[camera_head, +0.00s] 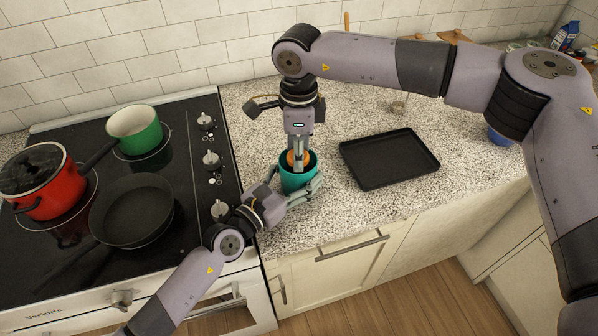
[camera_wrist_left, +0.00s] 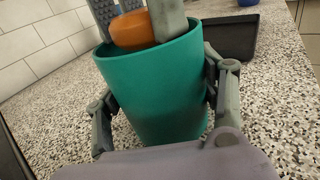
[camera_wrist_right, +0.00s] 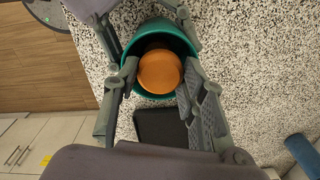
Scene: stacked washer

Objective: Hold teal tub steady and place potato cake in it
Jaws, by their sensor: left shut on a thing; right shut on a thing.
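The teal tub (camera_head: 298,183) stands upright on the speckled counter, just right of the stove. My left gripper (camera_head: 292,189) is shut around the tub's sides; its fingers (camera_wrist_left: 165,95) flank the tub in the left wrist view. The orange-brown potato cake (camera_wrist_right: 160,71) is at the tub's mouth, partly inside the rim, in the right wrist view. It also shows above the rim in the left wrist view (camera_wrist_left: 131,31). My right gripper (camera_head: 298,158) points down from above and is shut on the potato cake. The tub's bottom inside is hidden.
A black tray (camera_head: 390,158) lies on the counter right of the tub. The stove holds a red pot (camera_head: 45,190), a green pot (camera_head: 135,130) and a dark pan (camera_head: 132,210). A glass (camera_head: 399,106) stands behind the tray. Counter in front of the tray is clear.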

